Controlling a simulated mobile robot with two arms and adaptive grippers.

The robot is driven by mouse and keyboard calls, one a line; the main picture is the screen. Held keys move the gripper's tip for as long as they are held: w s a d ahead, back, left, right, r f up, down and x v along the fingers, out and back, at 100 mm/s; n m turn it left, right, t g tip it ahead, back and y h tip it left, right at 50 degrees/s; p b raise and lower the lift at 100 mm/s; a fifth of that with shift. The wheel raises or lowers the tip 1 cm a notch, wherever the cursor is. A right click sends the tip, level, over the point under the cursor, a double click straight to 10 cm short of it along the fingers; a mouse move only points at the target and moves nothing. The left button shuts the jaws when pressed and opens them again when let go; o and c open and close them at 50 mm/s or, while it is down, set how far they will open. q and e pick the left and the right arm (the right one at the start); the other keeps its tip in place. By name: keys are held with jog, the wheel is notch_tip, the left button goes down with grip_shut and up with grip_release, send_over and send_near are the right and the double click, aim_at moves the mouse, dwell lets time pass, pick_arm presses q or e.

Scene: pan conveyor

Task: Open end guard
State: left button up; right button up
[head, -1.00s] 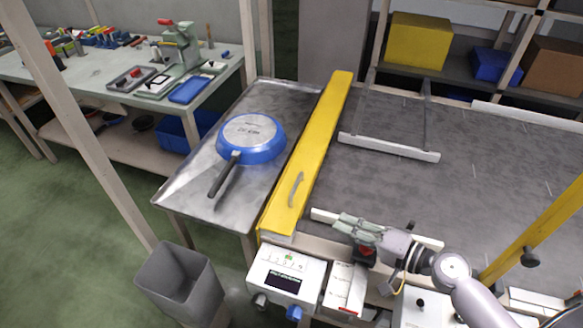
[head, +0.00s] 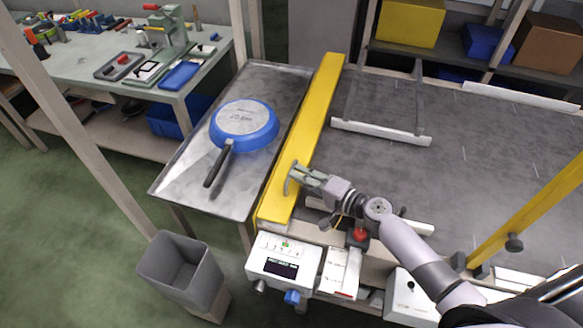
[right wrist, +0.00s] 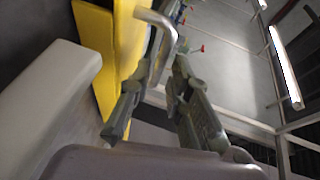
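The end guard (head: 308,125) is a long yellow bar between the metal side table and the grey conveyor bed. Its curved grey handle (head: 289,180) sits near the front end. My right gripper (head: 302,175) has its fingers at this handle. In the right wrist view, the handle (right wrist: 161,32) rises between the two separated fingers of the gripper (right wrist: 158,72); I cannot tell whether they touch it. The yellow guard (right wrist: 108,60) stands behind the left finger. My left gripper is out of view.
An upturned blue pan (head: 262,135) lies on the metal side table (head: 215,192). A control box (head: 282,262) and a red button (head: 361,236) are in front of the guard. A grey bin (head: 182,268) stands on the floor. The conveyor bed (head: 460,160) is mostly bare.

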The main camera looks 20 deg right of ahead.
jog(key=shift+x, duration=1.95)
grip_shut()
